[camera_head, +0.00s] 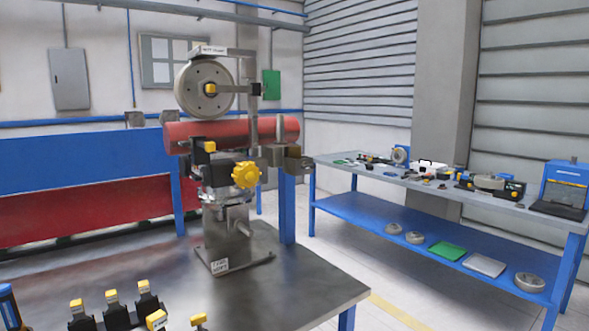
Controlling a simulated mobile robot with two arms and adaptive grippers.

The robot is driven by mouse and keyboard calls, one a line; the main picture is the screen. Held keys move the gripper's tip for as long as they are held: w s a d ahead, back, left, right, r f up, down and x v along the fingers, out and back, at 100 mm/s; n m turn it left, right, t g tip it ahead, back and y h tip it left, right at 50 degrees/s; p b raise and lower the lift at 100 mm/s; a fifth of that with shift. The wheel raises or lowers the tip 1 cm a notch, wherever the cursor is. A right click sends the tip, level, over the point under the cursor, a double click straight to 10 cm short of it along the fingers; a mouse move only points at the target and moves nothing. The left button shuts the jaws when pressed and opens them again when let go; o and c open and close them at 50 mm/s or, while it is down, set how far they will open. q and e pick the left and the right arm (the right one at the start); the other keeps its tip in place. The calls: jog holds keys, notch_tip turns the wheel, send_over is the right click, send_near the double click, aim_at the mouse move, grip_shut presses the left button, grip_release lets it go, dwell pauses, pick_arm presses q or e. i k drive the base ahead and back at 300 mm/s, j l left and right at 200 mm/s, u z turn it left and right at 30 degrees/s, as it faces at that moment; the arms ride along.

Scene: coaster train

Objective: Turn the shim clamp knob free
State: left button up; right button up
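A yellow lobed knob (246,174) sits on the front of a metal fixture (226,240) that stands on the dark metal table. From this view I cannot tell whether the knob is tight or loose. Just above and behind it runs a red horizontal tube (232,131). A grey wheel (204,88) with a yellow hub piece is mounted above the tube. A smaller yellow-ended part (210,146) sticks out left of the knob. Neither of my grippers is in view, and nothing touches the knob.
Several black blocks with yellow tops (112,308) stand at the near left of the metal table (310,280). A blue-and-dark object (10,305) is at the left edge. The table's right side is clear. A blue two-level bench (400,213) with parts stands at the right.

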aim_at(306, 166)
jog(key=i+l+u, duration=0.15)
jog(key=l+u, duration=0.25)
jog(key=i+l+u, duration=0.1)
jog(key=l+u, duration=0.3)
jog(key=i+l+u, duration=0.25)
jog(key=l, duration=1.15)
jog(key=k+l+u, duration=0.1)
jog(key=l+u, duration=0.15)
jog(key=l, duration=1.1)
